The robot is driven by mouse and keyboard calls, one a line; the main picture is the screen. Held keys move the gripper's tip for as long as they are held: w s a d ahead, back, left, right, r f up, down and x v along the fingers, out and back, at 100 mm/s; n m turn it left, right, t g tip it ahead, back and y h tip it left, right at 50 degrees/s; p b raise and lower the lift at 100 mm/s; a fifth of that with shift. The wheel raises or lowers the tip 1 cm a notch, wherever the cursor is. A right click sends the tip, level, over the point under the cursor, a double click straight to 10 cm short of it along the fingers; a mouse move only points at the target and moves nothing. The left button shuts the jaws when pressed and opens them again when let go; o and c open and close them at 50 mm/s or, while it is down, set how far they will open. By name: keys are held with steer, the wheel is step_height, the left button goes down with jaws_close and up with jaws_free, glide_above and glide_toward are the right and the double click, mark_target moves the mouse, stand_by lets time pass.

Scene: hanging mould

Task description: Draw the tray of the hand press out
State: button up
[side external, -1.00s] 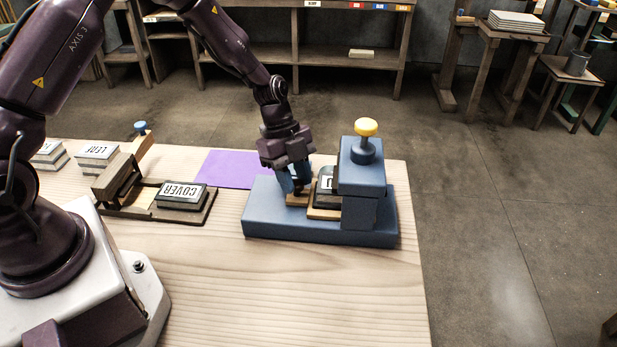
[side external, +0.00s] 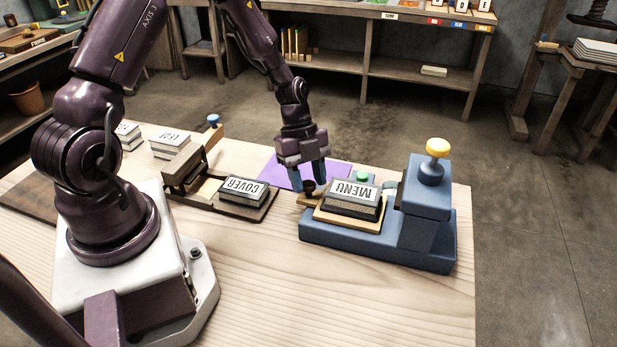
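A dark block labelled MENU (side external: 353,198) sits on the tray, clear of the head. My gripper (side external: 308,184) is at the tray's left end, its blue fingers on either side of the tray's dark knob (side external: 308,188). It appears shut on the knob, though the far contact is partly hidden.
A wooden frame holding a COVER block (side external: 242,189) stands left of the press. Further left are LEAF blocks (side external: 170,146). A purple sheet (side external: 283,173) lies behind my gripper, and a green round thing (side external: 362,176) behind the MENU block. The front bench top is bare.

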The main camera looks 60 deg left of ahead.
steer(key=v, duration=1.3)
steer(key=s+d+r+n+t+y, duration=0.4)
steer(key=s+d+r+n, duration=0.7)
steer(key=n, duration=0.7)
steer(key=s+r+t, duration=0.1)
steer(key=s+r, duration=0.2)
steer(key=r, duration=0.1)
steer(key=shift+s+t, duration=0.2)
steer(key=shift+t, duration=0.1)
